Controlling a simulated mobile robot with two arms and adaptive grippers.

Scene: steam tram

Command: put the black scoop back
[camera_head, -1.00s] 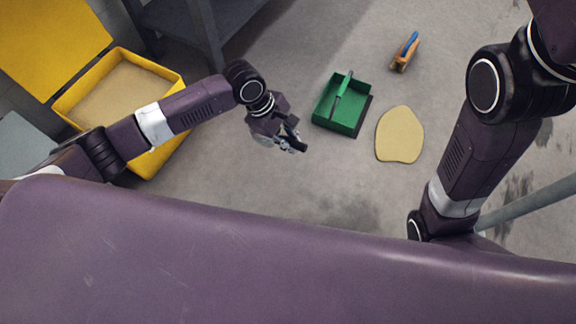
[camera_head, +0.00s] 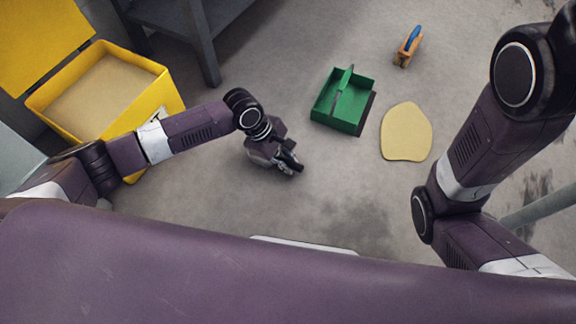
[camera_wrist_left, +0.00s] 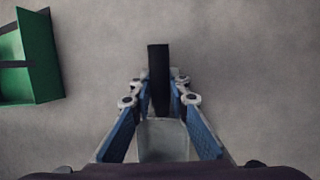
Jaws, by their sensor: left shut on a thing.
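My left gripper (camera_head: 292,166) is shut on the black scoop (camera_wrist_left: 158,75). In the left wrist view a straight black bar of it stands between the two fingers and sticks out past their tips. A grey surface shows between the fingers below the bar; I cannot tell whether it belongs to the scoop. In the head view the gripper is above the bare floor, left of and nearer than the green box (camera_head: 326,112). The yellow bin (camera_head: 168,92) stands at the left with its lid up and sand (camera_head: 100,90) inside. My right gripper is out of view.
The green box has a bar across its top; its edge also shows in the left wrist view (camera_wrist_left: 40,55). A flat sand patch (camera_head: 406,132) lies to its right. An orange and blue tool (camera_head: 408,46) lies farther back. A dark table leg (camera_head: 203,45) stands behind my left arm.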

